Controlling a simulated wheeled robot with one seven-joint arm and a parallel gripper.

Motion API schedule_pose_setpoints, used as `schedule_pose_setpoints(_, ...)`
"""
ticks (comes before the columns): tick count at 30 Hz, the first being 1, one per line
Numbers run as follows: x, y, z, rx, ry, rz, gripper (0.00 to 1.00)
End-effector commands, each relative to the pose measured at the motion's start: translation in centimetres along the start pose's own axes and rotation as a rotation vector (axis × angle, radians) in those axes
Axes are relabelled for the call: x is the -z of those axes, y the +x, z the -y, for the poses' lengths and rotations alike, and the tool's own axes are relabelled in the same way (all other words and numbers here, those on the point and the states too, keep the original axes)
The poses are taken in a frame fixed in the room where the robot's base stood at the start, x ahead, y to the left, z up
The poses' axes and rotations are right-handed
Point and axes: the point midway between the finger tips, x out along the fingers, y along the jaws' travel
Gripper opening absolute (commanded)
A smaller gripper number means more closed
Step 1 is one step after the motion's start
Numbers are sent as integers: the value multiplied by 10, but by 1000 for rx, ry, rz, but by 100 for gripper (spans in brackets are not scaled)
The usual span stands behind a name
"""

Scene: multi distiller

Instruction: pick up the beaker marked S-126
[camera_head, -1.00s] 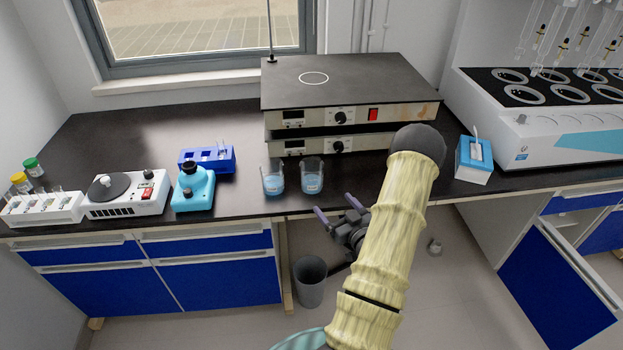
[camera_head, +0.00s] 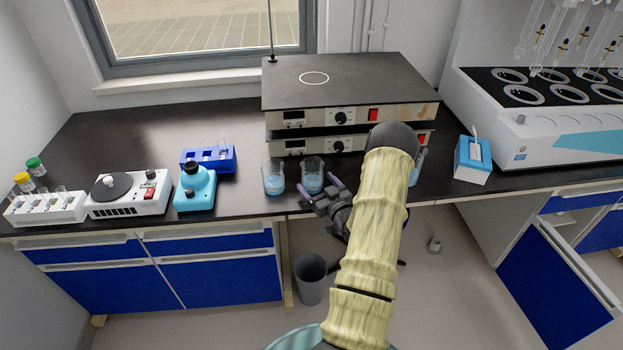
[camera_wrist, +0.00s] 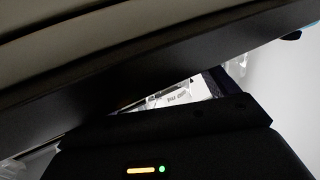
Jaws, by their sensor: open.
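Two clear beakers with blue liquid and small labels stand near the front edge of the bench: a left beaker (camera_head: 273,180) and a middle beaker (camera_head: 312,177). A third beaker (camera_head: 418,168) shows partly behind my arm at the right. The labels are too small to read, so I cannot tell which is S-126. My gripper (camera_head: 319,187) is open with its purple-tipped fingers low in front of the middle beaker. I cannot tell whether it touches the glass. The wrist view is mostly dark; a pale scrap with marks (camera_wrist: 180,96) shows in a gap.
Stacked hot plates (camera_head: 350,90) stand behind the beakers. A blue tissue box (camera_head: 472,162) is to the right. A grey bin (camera_head: 311,280) stands on the floor below the bench edge.

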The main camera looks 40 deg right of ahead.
Motion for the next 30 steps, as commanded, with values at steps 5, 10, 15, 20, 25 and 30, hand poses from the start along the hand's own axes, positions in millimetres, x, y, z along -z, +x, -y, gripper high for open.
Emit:
schedule_pose_setpoints(5,4,20,2,2,0,-3,86)
schedule_pose_setpoints(10,3,44,1,2,0,-3,86)
schedule_pose_setpoints(15,2,51,1,1,1,0,86)
schedule_pose_setpoints(20,2,51,1,1,0,0,86)
schedule_pose_setpoints(25,2,51,1,1,0,0,86)
schedule_pose_setpoints(30,2,51,1,1,0,0,76)
